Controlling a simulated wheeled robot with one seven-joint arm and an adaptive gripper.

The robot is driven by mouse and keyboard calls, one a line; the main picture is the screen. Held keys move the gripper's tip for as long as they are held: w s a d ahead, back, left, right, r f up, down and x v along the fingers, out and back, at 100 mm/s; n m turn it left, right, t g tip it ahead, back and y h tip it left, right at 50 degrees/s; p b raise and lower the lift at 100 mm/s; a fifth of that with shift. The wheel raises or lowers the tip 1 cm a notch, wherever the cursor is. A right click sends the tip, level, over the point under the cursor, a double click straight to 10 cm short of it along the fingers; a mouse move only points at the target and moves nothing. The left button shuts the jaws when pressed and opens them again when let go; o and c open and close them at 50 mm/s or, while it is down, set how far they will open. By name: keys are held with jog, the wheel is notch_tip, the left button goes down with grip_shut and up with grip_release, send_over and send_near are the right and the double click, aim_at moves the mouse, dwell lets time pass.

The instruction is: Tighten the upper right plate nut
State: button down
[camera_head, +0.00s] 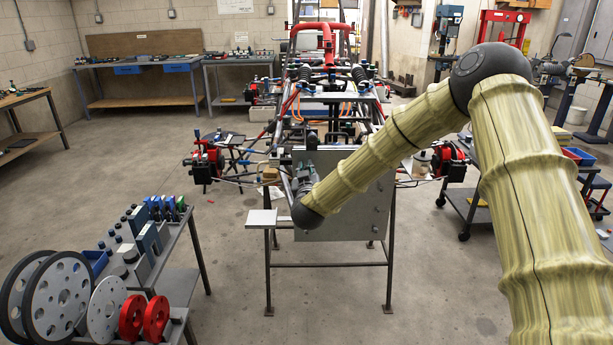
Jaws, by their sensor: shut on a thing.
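The grey metal plate (369,212) stands upright at the front end of the tube chassis (327,85). My arm crosses in front of it from the right and hides part of its face, including most of the upper right area. I cannot make out the upper right nut. My gripper (303,172) is at the upper left part of the plate, beyond the dark end joint of my arm. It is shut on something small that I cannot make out. Whether that thing touches the plate is not clear.
A small light shelf (261,217) juts out left of the plate, on the dark stand (330,264). A cart with discs and blocks (150,262) stands at the front left. A dark cart (466,205) stands right, behind my arm. The floor between is clear.

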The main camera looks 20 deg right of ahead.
jog(key=m+b, duration=0.5)
jog(key=m, duration=0.2)
jog(key=m+b, duration=0.5)
jog(key=m, duration=0.2)
jog(key=f+m+b, duration=0.1)
jog(key=m+b, duration=0.5)
jog(key=m, duration=0.1)
jog(key=shift+s+d, duration=0.1)
jog(key=shift+d, duration=0.15)
jog(key=shift+m, duration=0.4)
jog(key=c, duration=1.4)
grip_release()
jog(key=shift+r, duration=0.2)
jog(key=shift+s, duration=0.15)
jog(key=v, duration=1.1)
jog(key=shift+s+a, duration=0.1)
jog(key=shift+s, duration=0.25)
